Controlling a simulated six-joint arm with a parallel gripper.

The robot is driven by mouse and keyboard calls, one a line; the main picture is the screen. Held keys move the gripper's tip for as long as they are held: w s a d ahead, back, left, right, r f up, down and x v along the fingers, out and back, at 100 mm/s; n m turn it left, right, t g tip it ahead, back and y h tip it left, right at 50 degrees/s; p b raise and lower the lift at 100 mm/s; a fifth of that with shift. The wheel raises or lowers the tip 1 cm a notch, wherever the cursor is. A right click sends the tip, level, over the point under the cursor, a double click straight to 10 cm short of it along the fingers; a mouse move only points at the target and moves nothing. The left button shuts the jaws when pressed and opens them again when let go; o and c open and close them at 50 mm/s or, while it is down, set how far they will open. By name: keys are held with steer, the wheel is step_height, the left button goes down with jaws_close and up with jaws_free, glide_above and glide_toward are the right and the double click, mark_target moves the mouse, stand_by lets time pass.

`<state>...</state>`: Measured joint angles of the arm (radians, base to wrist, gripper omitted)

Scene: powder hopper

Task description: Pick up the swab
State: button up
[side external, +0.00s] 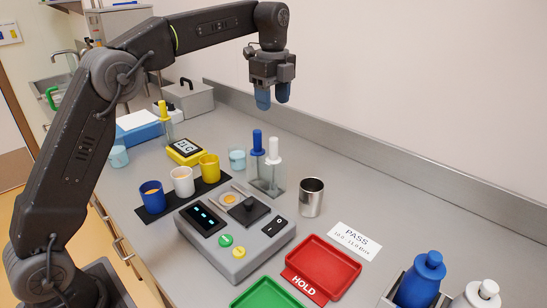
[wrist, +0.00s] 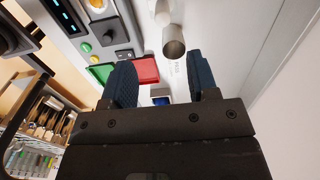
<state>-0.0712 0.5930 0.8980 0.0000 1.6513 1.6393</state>
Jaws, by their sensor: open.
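No object is plainly recognisable as a swab. The likeliest candidates are a blue-topped stick (side external: 257,141) and a white-topped stick (side external: 273,151), upright in a clear holder (side external: 267,184) behind the grey machine in the side view. A yellow-topped stick (side external: 163,110) stands farther back, beside a dark one. My gripper (side external: 272,96) is open and empty, pointing down high above the bench, above the blue- and white-topped sticks in the picture. Its blue fingers also show apart in the wrist view (wrist: 160,75).
A grey machine (side external: 241,258) with buttons stands in front of the holder. A metal cup (side external: 312,197), red tray (side external: 328,263) and green tray (side external: 264,295) stand nearby. Yellow, white and blue cups line a black mat (side external: 217,187). A wall runs behind the bench.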

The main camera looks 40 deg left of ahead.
mark_target(274, 138)
step_height(274, 138, down, 8)
steer(key=shift+f, duration=0.15)
steer(key=shift+w+a+f, duration=0.1)
steer(key=shift+f, duration=1.25)
steer(key=shift+w+f, duration=0.1)
steer(key=shift+f, duration=1.25)
steer(key=shift+c, duration=0.4)
steer(key=c, duration=0.8)
steer(key=shift+r, duration=0.15)
step_height(274, 138, up, 18)
